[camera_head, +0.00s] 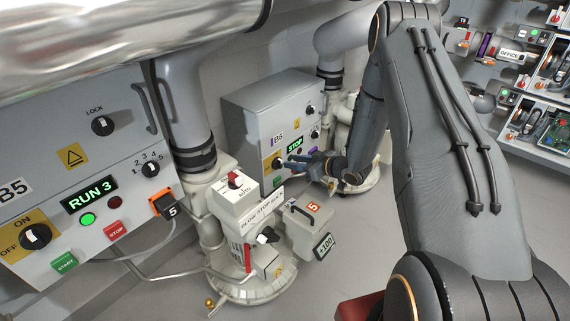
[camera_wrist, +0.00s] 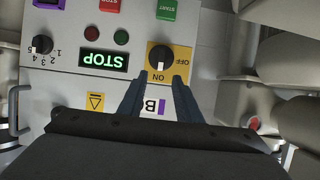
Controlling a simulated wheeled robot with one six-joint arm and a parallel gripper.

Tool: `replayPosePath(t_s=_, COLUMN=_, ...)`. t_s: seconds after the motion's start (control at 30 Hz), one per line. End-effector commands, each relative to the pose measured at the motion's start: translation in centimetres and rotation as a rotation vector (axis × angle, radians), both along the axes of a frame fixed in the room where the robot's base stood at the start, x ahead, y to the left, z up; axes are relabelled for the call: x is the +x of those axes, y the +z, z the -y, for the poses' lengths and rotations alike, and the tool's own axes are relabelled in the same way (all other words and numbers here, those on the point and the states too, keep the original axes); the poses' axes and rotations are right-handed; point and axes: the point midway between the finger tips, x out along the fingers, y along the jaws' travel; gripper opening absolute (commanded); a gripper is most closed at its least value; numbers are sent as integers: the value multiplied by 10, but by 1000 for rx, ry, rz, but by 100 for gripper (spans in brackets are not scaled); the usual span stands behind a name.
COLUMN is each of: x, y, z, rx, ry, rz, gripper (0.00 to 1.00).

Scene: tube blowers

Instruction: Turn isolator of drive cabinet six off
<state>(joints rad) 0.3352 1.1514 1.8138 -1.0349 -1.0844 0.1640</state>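Drive cabinet B6 (camera_head: 262,112) stands in the middle of the head view, its display (camera_head: 295,145) reading STOP. Its isolator is a black knob (camera_wrist: 160,57) on a yellow plate (camera_wrist: 181,54), upside down in the wrist view; the plate also shows in the head view (camera_head: 270,166). The knob's handle looks in line with ON, and OFF is to the right in the wrist view. My gripper (camera_wrist: 159,77) is open, its two fingers apart, with the knob just ahead between the fingertips. I cannot tell whether they touch. It also shows in the head view (camera_head: 288,164).
Cabinet B5 (camera_head: 60,110) at left reads RUN 3, with its own isolator (camera_head: 35,236). A blow stop box (camera_head: 235,195) and a grey box marked 5 (camera_head: 303,228) stand in front of B6. Start (camera_wrist: 167,9) and stop buttons are close to the isolator.

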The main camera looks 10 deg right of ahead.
Motion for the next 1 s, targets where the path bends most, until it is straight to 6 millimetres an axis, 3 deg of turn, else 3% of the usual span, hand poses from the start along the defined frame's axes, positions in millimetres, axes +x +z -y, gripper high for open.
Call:
replayPosePath(t_s=0.3, x=33, y=-18, z=-25, rx=-1, ry=0, rz=-1, gripper=31)
replayPosePath(t_s=0.7, x=40, y=-21, z=-29, rx=-1, ry=-1, rz=-1, gripper=31)
replayPosePath(t_s=0.9, x=40, y=-21, z=-29, rx=-1, ry=-1, rz=-1, gripper=0)
replayPosePath(t_s=1.0, x=40, y=-21, z=-29, rx=-2, ry=-2, rz=-1, gripper=0)
